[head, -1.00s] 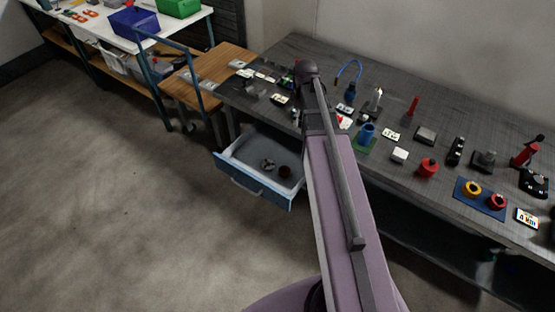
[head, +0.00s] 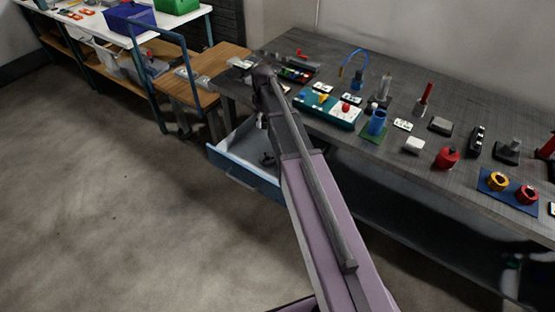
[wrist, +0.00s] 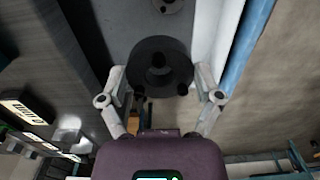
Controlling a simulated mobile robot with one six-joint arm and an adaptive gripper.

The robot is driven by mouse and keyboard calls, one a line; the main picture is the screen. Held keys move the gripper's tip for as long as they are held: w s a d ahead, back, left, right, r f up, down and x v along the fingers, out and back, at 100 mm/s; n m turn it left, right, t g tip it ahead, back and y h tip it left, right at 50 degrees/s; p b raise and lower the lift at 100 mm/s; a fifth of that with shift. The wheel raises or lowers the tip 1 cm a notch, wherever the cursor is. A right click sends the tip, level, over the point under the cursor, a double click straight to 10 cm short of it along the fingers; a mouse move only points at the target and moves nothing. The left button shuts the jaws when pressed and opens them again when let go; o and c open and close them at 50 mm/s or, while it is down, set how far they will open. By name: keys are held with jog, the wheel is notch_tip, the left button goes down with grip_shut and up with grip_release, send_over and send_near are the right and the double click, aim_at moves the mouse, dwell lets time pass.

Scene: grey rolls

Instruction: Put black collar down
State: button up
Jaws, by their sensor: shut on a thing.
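The black collar (wrist: 150,48) is a thick dark ring in the middle of the wrist view. My gripper (wrist: 162,88) is shut on it, with a finger at each side of its near part. The collar is over the grey floor of the open drawer (wrist: 118,25); I cannot tell whether it touches that floor.
A grey round part (wrist: 170,4) lies in the drawer beyond the collar. The drawer's pale wall (wrist: 208,35) is close on the right.

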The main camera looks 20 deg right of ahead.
jog(key=w+a+f+b, duration=0.5)
jog(key=a+f+b, duration=0.1)
jog(key=f, duration=0.2)
jog(key=shift+w+b, duration=0.2)
jog(key=shift+b, duration=0.2)
jog(key=shift+a, duration=0.1)
jog(key=shift+f, duration=0.1)
jog(key=b, duration=0.6)
send_over(249, 152)
notch_tip(249, 152, down, 6)
jog(key=shift+w+f, duration=0.1)
jog(key=shift+w, duration=0.05)
jog(key=shift+f, duration=0.1)
jog(key=shift+f+b, duration=1.8)
jog(key=shift+b, duration=0.2)
jog(key=shift+f, duration=0.15)
jog(key=o, duration=1.1)
